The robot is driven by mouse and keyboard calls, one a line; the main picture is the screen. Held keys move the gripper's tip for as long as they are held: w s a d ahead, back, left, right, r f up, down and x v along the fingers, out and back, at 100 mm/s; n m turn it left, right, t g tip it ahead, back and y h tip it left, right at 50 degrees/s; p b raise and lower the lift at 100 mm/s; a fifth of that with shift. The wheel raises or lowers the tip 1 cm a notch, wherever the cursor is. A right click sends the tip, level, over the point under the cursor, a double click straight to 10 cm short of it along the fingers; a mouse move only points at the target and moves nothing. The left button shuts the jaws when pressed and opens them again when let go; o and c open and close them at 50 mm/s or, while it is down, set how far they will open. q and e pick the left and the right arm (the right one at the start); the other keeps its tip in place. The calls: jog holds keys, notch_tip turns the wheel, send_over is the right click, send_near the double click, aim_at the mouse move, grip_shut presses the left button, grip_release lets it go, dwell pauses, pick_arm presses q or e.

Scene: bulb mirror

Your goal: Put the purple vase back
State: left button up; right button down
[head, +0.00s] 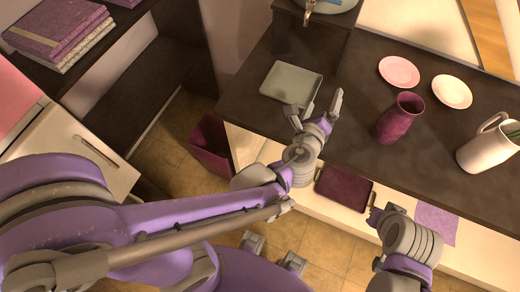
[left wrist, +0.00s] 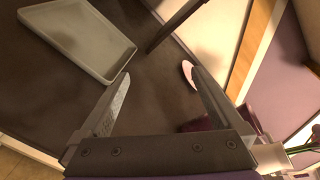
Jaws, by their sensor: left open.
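The purple vase (head: 398,118) stands upright on the dark counter (head: 350,80), right of centre in the head view. In the left wrist view part of the vase (left wrist: 249,118) shows at the right, partly hidden behind a finger. My left gripper (head: 315,103) is open and empty over the counter's front edge, left of the vase and apart from it. In the left wrist view its fingers (left wrist: 160,85) are spread wide with nothing between them. My right gripper (head: 375,215) is low in front of the counter; its jaws are not clear.
A grey tray (head: 291,82) lies left of my left gripper. A pink plate (head: 399,71) and a white plate (head: 452,92) lie behind the vase. A white pitcher (head: 485,150) with greenery stands to its right. A maroon tray (head: 343,190) is below the counter front; a purple bin (head: 212,146) stands on the floor.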

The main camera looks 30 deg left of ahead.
pick_arm(q)
jog(key=a+n, duration=0.2)
jog(key=s+a+f+n+g+y, duration=0.1)
jog(key=a+n, duration=0.1)
jog(key=s+a+n+g+y, duration=0.1)
jog(key=a+n, duration=0.1)
jog(key=a, duration=0.1)
jog(key=shift+s+f, duration=0.15)
jog(key=shift+f, duration=0.15)
jog(key=s+a+f+n+g, duration=0.1)
jog(key=s+a+n, duration=0.1)
jog(key=s+a+f+n+g, duration=0.1)
jog(key=s+a+n, duration=0.1)
jog(key=n, duration=0.1)
jog(key=s+a+f+n+g, duration=0.1)
jog(key=s+n+g, duration=0.1)
jog(key=n, duration=0.1)
jog(key=shift+a+f, duration=0.15)
jog(key=shift+a, duration=0.25)
jog(key=s+f+n+g+h, duration=0.2)
jog(key=s+f+n+g, duration=0.1)
jog(key=s+n, duration=0.7)
jog(key=shift+d+n+g+h, duration=0.25)
jog(key=shift+n+g+h, duration=0.15)
jog(key=shift+n, duration=0.3)
